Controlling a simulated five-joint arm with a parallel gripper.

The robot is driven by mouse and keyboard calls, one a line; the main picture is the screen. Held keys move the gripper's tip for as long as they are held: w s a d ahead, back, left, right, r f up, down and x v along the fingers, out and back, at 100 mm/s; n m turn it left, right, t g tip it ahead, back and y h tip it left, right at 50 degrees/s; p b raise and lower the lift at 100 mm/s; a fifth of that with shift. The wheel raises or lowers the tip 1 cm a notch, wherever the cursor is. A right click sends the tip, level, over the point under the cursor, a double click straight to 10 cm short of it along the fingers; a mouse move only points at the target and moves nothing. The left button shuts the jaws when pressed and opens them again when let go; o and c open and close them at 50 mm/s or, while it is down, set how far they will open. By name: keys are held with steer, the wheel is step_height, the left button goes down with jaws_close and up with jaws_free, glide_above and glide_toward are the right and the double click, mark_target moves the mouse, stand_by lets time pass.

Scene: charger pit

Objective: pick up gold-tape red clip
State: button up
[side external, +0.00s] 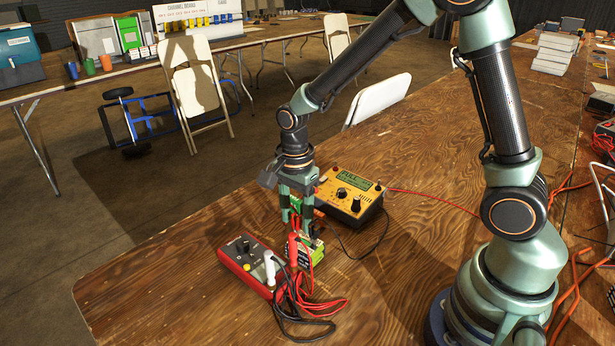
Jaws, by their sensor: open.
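My gripper (296,222) points down over the table, its fingers apart. A red clip (293,244) stands just below and between the fingertips, in front of a small green-and-yellow block (314,253). Whether the fingers touch the clip cannot be told. Gold tape is too small to make out. Another small red piece (318,213) shows just right of the fingers, and a green piece (296,204) shows between them; the fingers partly hide both.
A red meter (240,262) lies left of my gripper, with a white-tipped lead (269,267) at its right end. Red and black wires (312,310) coil in front. A yellow meter (346,188) stands behind right. The wooden table (165,275) is bare at left.

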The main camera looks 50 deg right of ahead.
mark_target(297, 215)
jaws_close()
steer(key=shift+r, duration=0.15)
step_height(297, 215, up, 20)
stand_by(0.6)
